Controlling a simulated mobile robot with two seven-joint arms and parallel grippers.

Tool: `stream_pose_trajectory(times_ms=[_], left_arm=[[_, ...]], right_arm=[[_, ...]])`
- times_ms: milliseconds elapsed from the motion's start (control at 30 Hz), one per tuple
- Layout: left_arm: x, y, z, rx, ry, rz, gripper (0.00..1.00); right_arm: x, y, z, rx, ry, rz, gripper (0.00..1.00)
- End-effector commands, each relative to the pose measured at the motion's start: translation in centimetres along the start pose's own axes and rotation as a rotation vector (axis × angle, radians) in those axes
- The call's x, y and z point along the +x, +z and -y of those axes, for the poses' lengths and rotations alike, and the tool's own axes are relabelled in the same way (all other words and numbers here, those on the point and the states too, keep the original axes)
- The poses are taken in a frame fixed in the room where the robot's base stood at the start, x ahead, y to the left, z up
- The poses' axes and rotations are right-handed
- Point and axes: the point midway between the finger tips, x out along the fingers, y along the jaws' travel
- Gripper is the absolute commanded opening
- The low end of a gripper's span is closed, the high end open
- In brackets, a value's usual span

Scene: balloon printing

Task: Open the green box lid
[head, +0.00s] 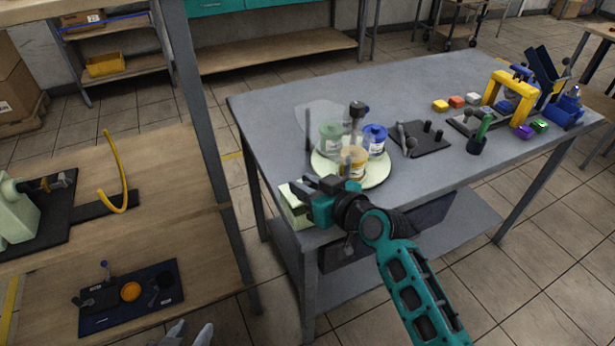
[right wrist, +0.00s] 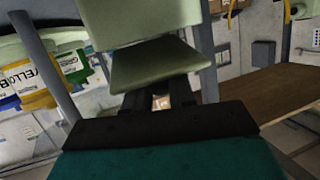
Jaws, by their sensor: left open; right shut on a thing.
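The pale green box (head: 295,208) sits at the near left corner of the grey table, partly hidden by my right gripper. My right gripper (head: 306,189) is at the top of the box, its jaws shut on the lid. In the right wrist view, two pale green faces (right wrist: 140,20) show beyond the fingers (right wrist: 160,97), with a dark gap between them. The lower one appears to be the lid (right wrist: 160,66), at the fingertips; how far it is raised is hard to tell. My left gripper (head: 190,335) is open and empty at the bottom edge, only its tips showing.
A round turntable (head: 376,177) with green, yellow and blue jars stands just behind the box. A black plate (head: 423,138), coloured blocks and a yellow frame (head: 512,88) stand further right. A wooden bench (head: 150,190) and a grey post (head: 200,120) are on the left.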

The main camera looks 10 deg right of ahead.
Motion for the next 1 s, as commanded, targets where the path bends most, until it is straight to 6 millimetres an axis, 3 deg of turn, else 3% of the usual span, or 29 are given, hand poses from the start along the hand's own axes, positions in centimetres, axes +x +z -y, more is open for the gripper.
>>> stream_pose_trajectory(times_ms=[33, 500, 1000], left_arm=[[-0.3, -0.5, -0.1, -0.001, 0.001, -0.001, 0.43], [-0.2, -0.3, -0.3, 0.0, 0.007, 0.006, 0.43], [0.0, -0.6, -0.2, 0.001, 0.006, -0.002, 0.43]], right_arm=[[0.0, -0.8, -0.1, 0.005, 0.001, 0.022, 0.0], [0.9, -2.0, -0.3, 0.072, 0.002, 0.269, 0.0], [1.0, -2.2, -0.3, 0.084, 0.001, 0.308, 0.0]])
